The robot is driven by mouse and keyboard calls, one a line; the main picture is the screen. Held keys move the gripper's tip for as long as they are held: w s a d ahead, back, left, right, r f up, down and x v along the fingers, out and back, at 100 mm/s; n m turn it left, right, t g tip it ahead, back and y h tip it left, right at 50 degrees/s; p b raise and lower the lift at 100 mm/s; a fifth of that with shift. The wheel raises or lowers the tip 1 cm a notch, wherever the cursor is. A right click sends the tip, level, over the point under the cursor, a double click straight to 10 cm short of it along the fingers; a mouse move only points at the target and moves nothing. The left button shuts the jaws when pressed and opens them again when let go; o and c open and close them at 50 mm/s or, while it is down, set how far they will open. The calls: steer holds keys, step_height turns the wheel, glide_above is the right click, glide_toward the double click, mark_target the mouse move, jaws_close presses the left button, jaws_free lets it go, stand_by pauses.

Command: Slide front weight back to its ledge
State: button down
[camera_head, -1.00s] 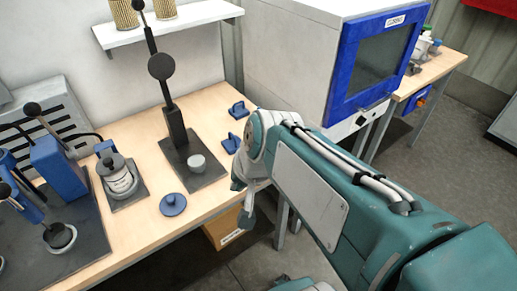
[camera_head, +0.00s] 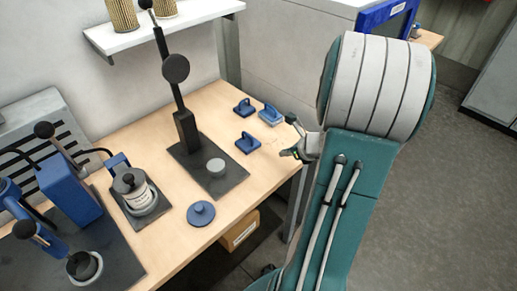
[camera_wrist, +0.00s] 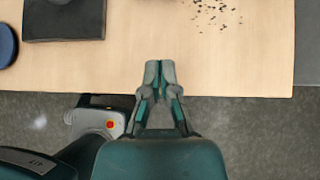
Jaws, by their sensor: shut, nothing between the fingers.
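Three blue handled blocks that look like weights sit on the wooden table's right part. In the head view one is at the back left (camera_head: 245,108), one at the back right (camera_head: 270,115), and one nearer the front (camera_head: 248,141). A ledge for the front weight cannot be made out. My gripper (camera_wrist: 159,72) is shut and empty, over the table's front edge in the wrist view. In the head view it shows to the right of the front block, apart from it. No weight shows in the wrist view.
The press with its dark base plate (camera_head: 235,176) stands left of the weights. A blue round lid (camera_head: 201,213) lies near the front edge. Dark crumbs (camera_wrist: 217,14) lie on the table. A white shelf (camera_head: 170,32) hangs above. A cardboard box (camera_head: 240,230) is below the table.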

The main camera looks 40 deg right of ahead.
mark_target(255, 150)
steer(key=x, duration=0.9)
steer(key=shift+w+f, duration=0.15)
steer(key=shift+f, duration=0.1)
steer(key=w, duration=0.3)
steer(key=shift+w+a+r, duration=0.1)
steer(key=shift+a+r, duration=0.1)
steer(key=shift+a, duration=0.15)
steer(key=shift+w+a, duration=0.2)
steer(key=shift+d, duration=0.2)
steer(key=shift+w, duration=0.3)
steer(key=w, duration=0.5)
steer(key=w+a, duration=0.1)
steer(key=w, duration=0.4)
steer(key=w+a, duration=0.1)
steer(key=w, duration=0.3)
steer(key=shift+w+a, duration=0.1)
steer(key=shift+w, duration=0.3)
steer(key=shift+s, duration=0.1)
